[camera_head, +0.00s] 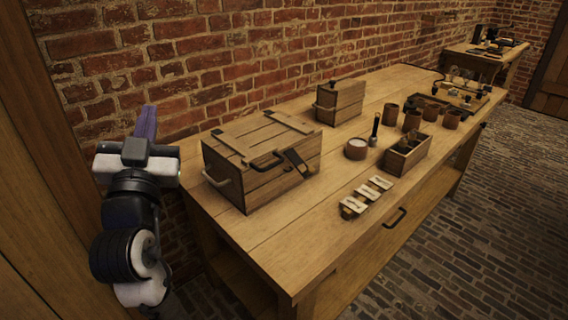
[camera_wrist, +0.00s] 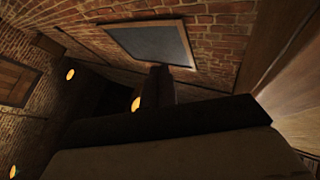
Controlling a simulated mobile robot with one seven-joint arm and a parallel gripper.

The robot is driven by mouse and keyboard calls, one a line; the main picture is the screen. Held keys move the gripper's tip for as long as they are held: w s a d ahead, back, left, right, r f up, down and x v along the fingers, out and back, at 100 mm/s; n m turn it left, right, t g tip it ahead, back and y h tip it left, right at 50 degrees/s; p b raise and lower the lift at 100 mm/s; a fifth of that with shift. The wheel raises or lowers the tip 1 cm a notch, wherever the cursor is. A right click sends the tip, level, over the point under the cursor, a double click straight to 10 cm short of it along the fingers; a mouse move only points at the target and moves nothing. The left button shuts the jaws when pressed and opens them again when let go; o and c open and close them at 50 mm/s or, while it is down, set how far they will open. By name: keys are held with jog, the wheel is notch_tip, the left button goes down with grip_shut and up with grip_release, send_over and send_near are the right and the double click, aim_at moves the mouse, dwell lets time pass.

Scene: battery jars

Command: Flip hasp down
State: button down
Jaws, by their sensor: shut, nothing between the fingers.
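A wooden chest (camera_head: 255,185) with a slatted lid stands at the near left end of the workbench, and its lid looks shut. A dark metal hasp (camera_head: 298,163) sits at the lid's front edge toward the right. It seems to slant outward, but its exact angle is too small to tell. My gripper (camera_head: 149,110) is left of the bench, pointing up, well apart from the chest. It is shut and empty. In the wrist view its dark fingers (camera_wrist: 160,82) point toward the wall and ceiling; neither chest nor hasp shows there.
The brick wall runs close behind. The bench's near left corner is clear.

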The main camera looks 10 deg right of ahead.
aim_at(301, 160)
jog(key=d+f+m+g+h, duration=0.5)
jog(key=d+f+m+g, duration=0.1)
jog(key=d, duration=0.5)
jog(key=d+f+m+g+h+p, duration=0.1)
jog(key=d+f+m+g+h, duration=0.5)
jog(key=d, duration=0.5)
jog(key=shift+w+m+g, duration=0.2)
jog(key=shift+m+g, duration=0.1)
jog(key=shift+g, duration=0.1)
jog(key=w+d+f+p, duration=0.2)
jog(key=w+d+f, duration=0.3)
jog(key=w, duration=0.3)
jog(key=shift+w+d+f, duration=0.15)
jog(key=shift+d+f, duration=0.15)
jog(key=shift+d, duration=0.15)
jog(key=shift+f, duration=0.15)
